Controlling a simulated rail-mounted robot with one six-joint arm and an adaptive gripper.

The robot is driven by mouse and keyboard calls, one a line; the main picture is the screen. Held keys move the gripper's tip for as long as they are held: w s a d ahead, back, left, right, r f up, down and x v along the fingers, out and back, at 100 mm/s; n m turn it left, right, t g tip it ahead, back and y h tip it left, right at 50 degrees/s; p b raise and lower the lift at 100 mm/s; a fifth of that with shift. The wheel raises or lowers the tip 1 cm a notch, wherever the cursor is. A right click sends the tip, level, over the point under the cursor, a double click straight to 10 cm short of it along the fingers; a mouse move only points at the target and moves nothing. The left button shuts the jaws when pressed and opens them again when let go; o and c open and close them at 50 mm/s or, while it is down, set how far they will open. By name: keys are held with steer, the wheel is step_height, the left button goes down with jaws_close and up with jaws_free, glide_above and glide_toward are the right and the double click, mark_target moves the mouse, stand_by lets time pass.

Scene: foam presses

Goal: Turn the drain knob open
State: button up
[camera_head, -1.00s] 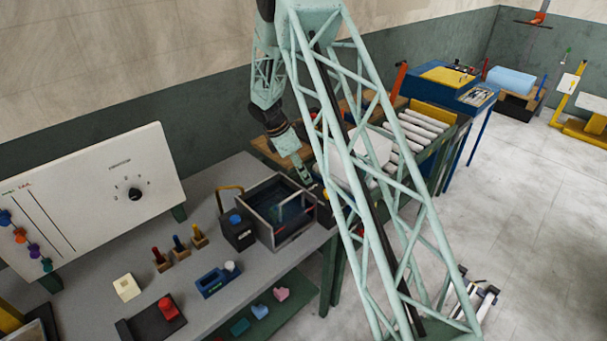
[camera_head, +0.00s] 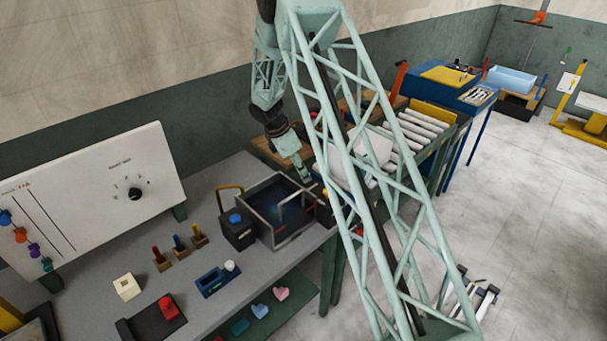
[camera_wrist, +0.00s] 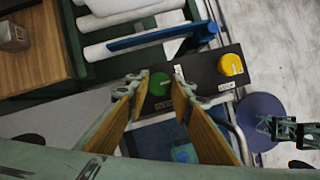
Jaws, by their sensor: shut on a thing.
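In the wrist view a green round knob (camera_wrist: 159,84) sits on a dark panel (camera_wrist: 198,78). Its lettering is too small to read, so I cannot confirm from it that this is the drain knob. My gripper (camera_wrist: 162,76) has its two fingers on either side of the green knob and is shut on it. A yellow knob (camera_wrist: 231,64) stands to the right on the same panel. In the head view my gripper (camera_head: 307,182) is low at the right rear of the tank (camera_head: 264,222); the green knob cannot be made out there.
A blue bar (camera_wrist: 163,36) and white rollers (camera_wrist: 130,45) lie beyond the panel. A blue disc (camera_wrist: 262,117) is to the right.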

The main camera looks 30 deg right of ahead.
steer(key=shift+w, duration=0.1)
steer(key=m, duration=0.2)
steer(key=m+g+b, duration=0.1)
steer(key=m, duration=0.1)
steer(key=shift+w+d+g+y, duration=0.1)
steer(key=shift+g+y, duration=0.2)
steer(key=m+g+y, duration=0.1)
steer(key=m, duration=0.4)
steer(key=shift+w+b, duration=0.1)
steer(key=shift+b, duration=0.25)
steer(key=m, duration=0.2)
steer(key=m+g+y, duration=0.1)
steer(key=m, duration=0.1)
steer(key=shift+d+m+y+b, duration=0.2)
steer(key=shift+m+y+b, duration=0.1)
steer(key=shift+b, duration=0.05)
steer(key=shift+m+y+b, duration=0.3)
steer(key=shift+m+y, duration=0.5)
steer(key=shift+m, duration=1.3)
steer(key=o, duration=0.8)
steer(key=shift+r, duration=0.15)
